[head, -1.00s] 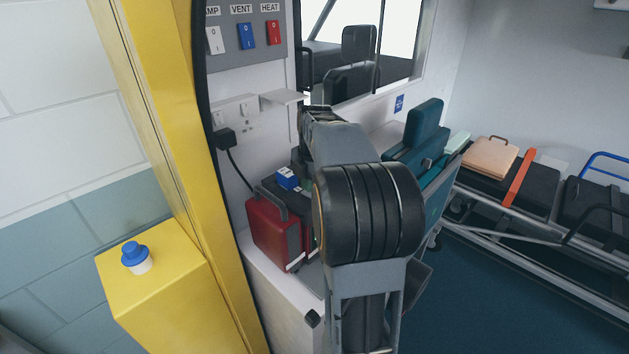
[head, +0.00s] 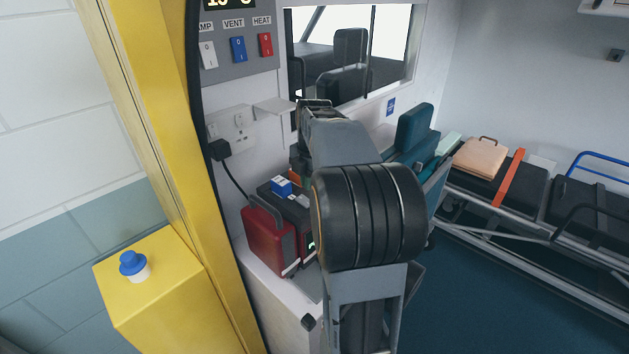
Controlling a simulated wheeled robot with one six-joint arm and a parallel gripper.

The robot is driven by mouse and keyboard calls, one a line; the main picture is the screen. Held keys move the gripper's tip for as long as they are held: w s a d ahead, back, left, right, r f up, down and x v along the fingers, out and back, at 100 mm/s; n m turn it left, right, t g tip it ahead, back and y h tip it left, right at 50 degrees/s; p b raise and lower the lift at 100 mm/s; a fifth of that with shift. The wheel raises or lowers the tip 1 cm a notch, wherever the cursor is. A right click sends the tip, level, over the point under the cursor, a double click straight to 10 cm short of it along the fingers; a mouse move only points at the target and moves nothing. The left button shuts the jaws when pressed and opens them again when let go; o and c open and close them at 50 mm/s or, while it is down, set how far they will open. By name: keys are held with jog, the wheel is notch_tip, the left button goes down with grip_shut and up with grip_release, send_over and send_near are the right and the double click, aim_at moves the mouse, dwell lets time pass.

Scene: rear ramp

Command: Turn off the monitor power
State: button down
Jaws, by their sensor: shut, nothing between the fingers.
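The monitor (head: 298,212) appears to be the dark grey box on the white counter, right of a red case. A sliver of lit green display (head: 311,245) shows at its front; my arm hides the rest. A small blue-and-white box (head: 282,186) lies on top. My fingertips are hidden behind the arm.
The red case (head: 268,238) stands close beside the monitor. A switch panel (head: 238,45) and a small white shelf (head: 272,107) are on the wall above. A yellow pillar (head: 165,130) edges the left. A teal seat (head: 416,130) and stretcher (head: 500,185) stand right.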

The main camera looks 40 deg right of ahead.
notch_tip(320, 180, up, 10)
jog(key=shift+s+f+b, duration=0.2)
jog(key=shift+s+b, duration=0.1)
jog(key=shift+s, duration=0.15)
dwell(0.3)
